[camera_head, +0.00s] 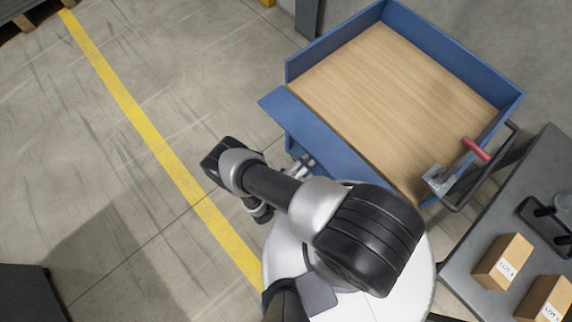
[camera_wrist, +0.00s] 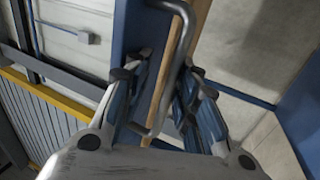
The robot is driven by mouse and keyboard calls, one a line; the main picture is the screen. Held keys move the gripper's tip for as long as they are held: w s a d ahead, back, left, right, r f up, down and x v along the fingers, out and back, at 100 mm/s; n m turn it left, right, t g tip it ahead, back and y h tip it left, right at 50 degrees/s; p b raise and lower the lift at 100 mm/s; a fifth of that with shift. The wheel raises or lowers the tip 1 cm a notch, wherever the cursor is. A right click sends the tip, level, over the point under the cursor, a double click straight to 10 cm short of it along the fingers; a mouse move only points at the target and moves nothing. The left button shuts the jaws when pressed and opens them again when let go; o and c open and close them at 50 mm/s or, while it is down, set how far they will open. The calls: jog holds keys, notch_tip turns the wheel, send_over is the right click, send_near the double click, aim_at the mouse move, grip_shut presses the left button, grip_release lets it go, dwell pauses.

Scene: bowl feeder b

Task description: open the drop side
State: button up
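The blue cart with a wooden deck (camera_head: 385,90) stands at the upper right in the head view. Its drop side (camera_head: 325,143), a blue panel along the near-left edge, appears tilted outward from the deck. My gripper (camera_head: 303,164) is at the outer face of this panel, partly hidden by my arm. In the wrist view my gripper (camera_wrist: 160,88) has its fingers apart, with a grey bar handle (camera_wrist: 183,55) running between them. I see no clear finger contact with the handle. A metal latch (camera_head: 437,179) sits at the deck's near-right corner.
A red grip (camera_head: 475,149) and a dark push bar are at the cart's right end. A dark table (camera_head: 480,225) with cardboard boxes (camera_head: 503,261) stands at the lower right. Left of the cart, the floor with a yellow line (camera_head: 150,135) is mostly clear.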

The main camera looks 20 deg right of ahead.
jog(key=s+a, duration=0.2)
jog(key=a, duration=0.5)
jog(key=s+a+f, duration=0.1)
jog(key=s+a, duration=0.2)
jog(key=a, duration=0.5)
jog(key=shift+s+a+f, duration=0.2)
jog(key=shift+s+f, duration=0.05)
jog(key=shift+s, duration=0.05)
jog(key=shift+c, duration=0.3)
